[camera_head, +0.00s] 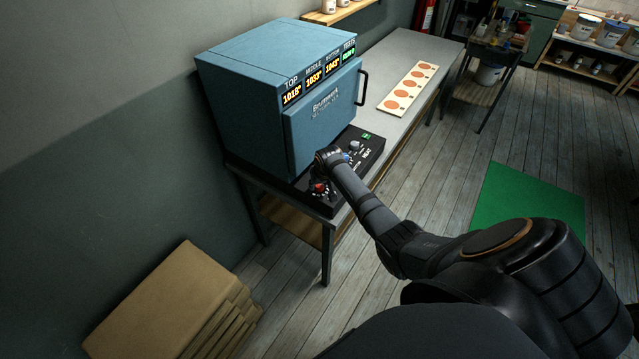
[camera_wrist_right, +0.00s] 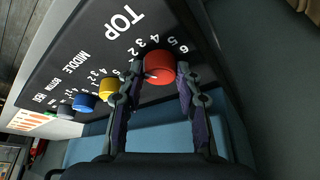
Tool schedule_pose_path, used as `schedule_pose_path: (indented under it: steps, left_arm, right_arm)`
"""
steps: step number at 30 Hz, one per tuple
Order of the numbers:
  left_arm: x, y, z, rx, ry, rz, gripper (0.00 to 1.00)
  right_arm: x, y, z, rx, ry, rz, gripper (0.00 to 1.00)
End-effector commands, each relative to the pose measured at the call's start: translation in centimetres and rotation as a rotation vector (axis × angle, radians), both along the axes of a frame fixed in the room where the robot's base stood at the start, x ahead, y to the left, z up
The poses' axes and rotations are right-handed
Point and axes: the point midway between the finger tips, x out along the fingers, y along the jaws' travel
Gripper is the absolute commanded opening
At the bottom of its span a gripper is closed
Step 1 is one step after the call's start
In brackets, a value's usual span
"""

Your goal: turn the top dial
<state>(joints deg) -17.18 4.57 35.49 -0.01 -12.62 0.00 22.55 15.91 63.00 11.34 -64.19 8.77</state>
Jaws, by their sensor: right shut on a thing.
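The top dial is a red knob (camera_wrist_right: 159,66) under the word TOP on the black control panel (camera_wrist_right: 100,22), with numbers around it. In the right wrist view my right gripper (camera_wrist_right: 159,74) has one finger on each side of the red dial and is shut on it. In the head view my right arm reaches to the panel, and the red dial (camera_head: 318,187) shows at the panel's left end beside the gripper (camera_head: 321,180). The dial's exact setting is hard to read. My left gripper is not in view.
A yellow dial (camera_wrist_right: 109,88), a blue dial (camera_wrist_right: 85,102) and a grey dial (camera_wrist_right: 65,110) line the panel beside the red one. The blue kiln (camera_head: 255,105) stands behind the panel on a grey table (camera_head: 420,55). A board with orange discs (camera_head: 423,68) lies on the table's far part.

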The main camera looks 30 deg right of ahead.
Motion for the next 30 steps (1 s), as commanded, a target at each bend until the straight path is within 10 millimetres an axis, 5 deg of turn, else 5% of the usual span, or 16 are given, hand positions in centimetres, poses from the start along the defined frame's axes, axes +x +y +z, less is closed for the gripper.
schedule_pose_path:
  steps: [6,7,11,22,30]
  left_arm:
    - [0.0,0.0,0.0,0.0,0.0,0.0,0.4]
    - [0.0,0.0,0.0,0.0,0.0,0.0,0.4]
    - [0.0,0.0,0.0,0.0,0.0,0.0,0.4]
    - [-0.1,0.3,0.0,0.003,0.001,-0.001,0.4]
    - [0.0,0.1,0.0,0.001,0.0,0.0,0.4]
  right_arm:
    - [0.0,0.0,0.0,0.001,0.0,0.0,0.03]
    - [0.0,0.0,0.0,0.001,0.0,0.0,0.38]
    - [0.0,0.0,0.0,0.001,0.0,0.001,0.56]
    - [-0.1,0.0,0.4,-0.001,-0.001,0.001,0.57]
    - [-2.1,0.5,5.2,-0.002,-0.003,0.003,0.57]
